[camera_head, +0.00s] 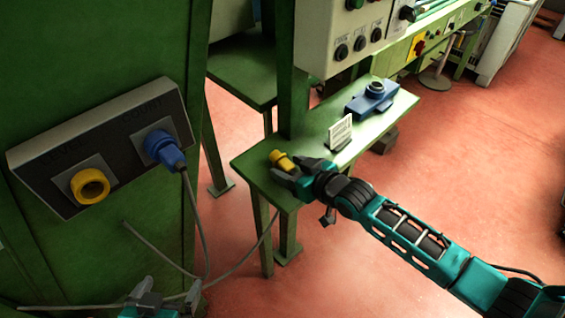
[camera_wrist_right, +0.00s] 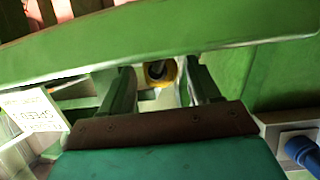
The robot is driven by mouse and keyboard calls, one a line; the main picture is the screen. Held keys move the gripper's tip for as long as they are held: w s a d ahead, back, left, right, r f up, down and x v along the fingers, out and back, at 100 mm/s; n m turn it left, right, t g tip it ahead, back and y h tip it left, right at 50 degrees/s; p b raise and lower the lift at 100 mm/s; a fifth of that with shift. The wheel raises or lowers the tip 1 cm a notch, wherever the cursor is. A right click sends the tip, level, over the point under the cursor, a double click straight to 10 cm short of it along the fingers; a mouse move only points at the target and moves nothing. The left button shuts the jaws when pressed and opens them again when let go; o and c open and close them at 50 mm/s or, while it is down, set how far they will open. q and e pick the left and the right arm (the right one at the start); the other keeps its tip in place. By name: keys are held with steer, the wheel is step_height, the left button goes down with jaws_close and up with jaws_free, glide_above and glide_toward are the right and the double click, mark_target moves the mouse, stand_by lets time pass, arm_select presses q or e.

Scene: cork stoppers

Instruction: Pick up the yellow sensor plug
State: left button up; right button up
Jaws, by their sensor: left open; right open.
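The yellow sensor plug (camera_head: 281,160) lies on the green shelf near its left end. My right gripper (camera_head: 290,172) is open right at it, its fingers close around the plug's near end. In the right wrist view, the yellow plug (camera_wrist_right: 160,72) shows between the two spread fingers of my right gripper (camera_wrist_right: 164,85); I cannot tell if either finger touches it. My left gripper (camera_head: 168,290) is open and empty at the bottom left, below the wall panel.
A tilted panel (camera_head: 118,130) on the green cabinet has a yellow socket ring (camera_head: 90,186) and a plugged-in blue plug (camera_head: 165,150) with a grey cable.

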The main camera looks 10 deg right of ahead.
mark_target(291, 168)
jaws_close()
step_height(291, 168, up, 10)
steer(key=shift+r+p, duration=0.1)
steer(key=shift+p, duration=0.75)
arm_select(q)
steer(key=shift+r, duration=0.85)
arm_select(e)
steer(key=s+d+r+m+t+h, duration=0.1)
steer(key=s+d+r+m+h, duration=0.5)
steer(key=s, duration=0.4)
steer(key=shift+d+r+t+h, duration=0.4)
steer(key=shift+d+r, duration=0.25)
steer(key=shift+d, duration=0.4)
arm_select(q)
steer(key=shift+c, duration=0.2)
